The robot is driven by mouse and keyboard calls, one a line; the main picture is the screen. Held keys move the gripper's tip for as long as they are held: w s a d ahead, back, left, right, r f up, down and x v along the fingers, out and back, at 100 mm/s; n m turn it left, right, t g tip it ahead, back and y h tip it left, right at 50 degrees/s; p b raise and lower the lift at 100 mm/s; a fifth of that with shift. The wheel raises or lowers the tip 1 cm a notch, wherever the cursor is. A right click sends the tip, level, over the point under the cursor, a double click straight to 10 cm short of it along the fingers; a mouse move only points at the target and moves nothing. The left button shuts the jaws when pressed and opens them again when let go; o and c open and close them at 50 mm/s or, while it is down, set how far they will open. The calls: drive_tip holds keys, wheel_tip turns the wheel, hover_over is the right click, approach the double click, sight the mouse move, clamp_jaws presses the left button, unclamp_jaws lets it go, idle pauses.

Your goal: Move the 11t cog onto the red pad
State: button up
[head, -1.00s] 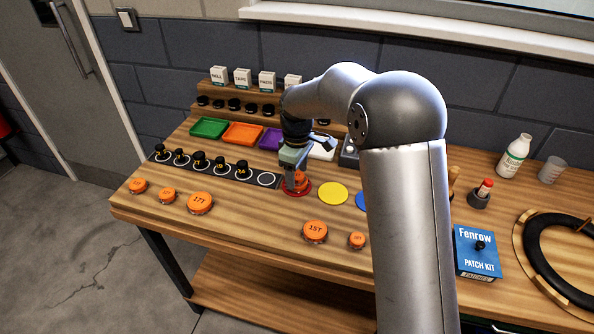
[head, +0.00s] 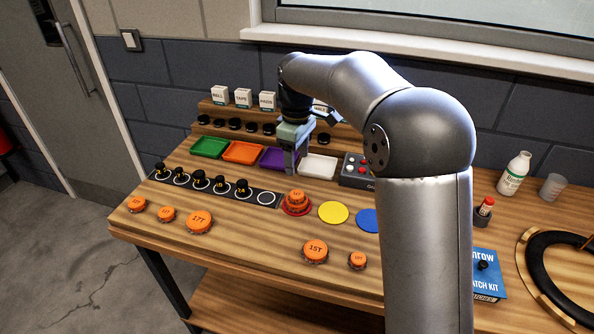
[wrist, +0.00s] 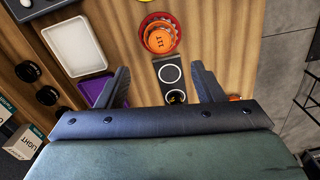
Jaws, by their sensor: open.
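The red pad (head: 284,210) lies on the bench just right of the black strip. A small orange cog (head: 297,196) sits on top of a wider orange cog (head: 297,205) on that pad. In the wrist view the upper cog (wrist: 158,40) appears to read 11T, and the red pad's rim (wrist: 177,47) shows around the stack. My gripper (head: 292,172) is above and behind the stack, apart from it. It also shows in the wrist view (wrist: 160,70), with its fingers spread and nothing between them.
The black strip (head: 225,188) holds several black pegs. Orange cogs, including 17T (head: 199,221) and 15T (head: 315,250), lie along the front. A yellow pad (head: 333,212) and a blue pad (head: 368,219) are right of the red one. Coloured trays, including a white one (head: 318,166), stand behind.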

drive_tip(key=shift+d+r, duration=0.1)
drive_tip(key=shift+r, duration=0.35)
drive_tip(key=s+d+m, duration=0.4)
drive_tip(key=s+d, duration=0.2)
drive_tip(key=s, duration=0.3)
drive_tip(key=s+d+m, duration=0.3)
drive_tip(key=s+d, duration=0.2)
drive_tip(key=s, duration=0.3)
drive_tip(key=s+d+f+m, duration=0.2)
drive_tip(key=s+f+m, duration=0.1)
drive_tip(key=s, duration=0.4)
drive_tip(key=s+d+f+m, duration=0.2)
drive_tip(key=s+f+m, duration=0.1)
drive_tip(key=s, duration=0.5)
drive_tip(key=shift+d+f, duration=0.4)
drive_tip(key=shift+f, duration=0.1)
